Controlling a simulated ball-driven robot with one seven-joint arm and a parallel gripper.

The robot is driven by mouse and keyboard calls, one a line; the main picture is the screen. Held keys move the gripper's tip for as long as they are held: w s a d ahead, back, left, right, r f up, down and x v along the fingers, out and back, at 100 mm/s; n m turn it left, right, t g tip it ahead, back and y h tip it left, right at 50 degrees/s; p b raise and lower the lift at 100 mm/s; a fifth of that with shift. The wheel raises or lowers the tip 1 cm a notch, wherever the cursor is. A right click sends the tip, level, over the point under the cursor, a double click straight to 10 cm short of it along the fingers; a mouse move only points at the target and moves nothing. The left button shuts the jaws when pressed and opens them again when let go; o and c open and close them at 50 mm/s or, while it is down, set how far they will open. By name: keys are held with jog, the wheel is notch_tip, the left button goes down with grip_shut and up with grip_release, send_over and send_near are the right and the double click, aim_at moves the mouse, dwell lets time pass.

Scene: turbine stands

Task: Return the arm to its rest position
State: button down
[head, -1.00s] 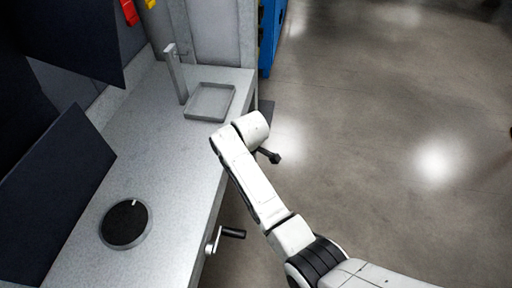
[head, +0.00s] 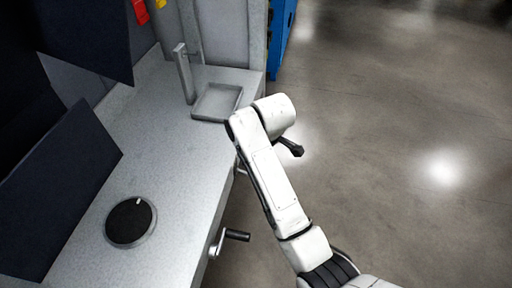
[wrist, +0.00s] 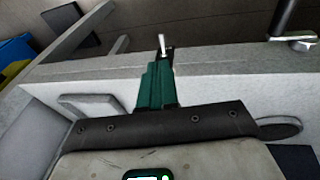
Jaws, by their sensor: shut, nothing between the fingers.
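My white arm reaches up from the lower right in the head view, bent at its upper end. My gripper (head: 297,150) is the small dark end on the right of that bend. It hangs over the floor, to the right of the bench edge, shut and empty, touching nothing that I can see. In the wrist view a black bar with screws and a pale housing fill the bottom. A stepped green piece (wrist: 156,85) stands above the bar; I cannot tell whether it belongs to my gripper.
The grey bench (head: 175,160) runs along the left, with a shallow tray (head: 200,115), an upright post (head: 185,75) and a black disc (head: 130,221). A crank handle (head: 236,235) sticks out from its front. Open floor (head: 400,130) lies to the right.

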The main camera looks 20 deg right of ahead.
jog(key=s+d+f+m, duration=0.2)
jog(key=s+d+f, duration=0.1)
jog(key=s, duration=0.4)
jog(key=s+d+f+m, duration=0.3)
jog(key=s+f, duration=0.1)
jog(key=s, duration=0.4)
jog(key=s+d+m+g, duration=0.1)
jog(key=s+m, duration=0.5)
jog(key=s, duration=1.3)
jog(key=shift+s+d+f+g+h, duration=0.2)
jog(key=shift+s+d+g+h, duration=0.15)
jog(key=shift+g, duration=0.15)
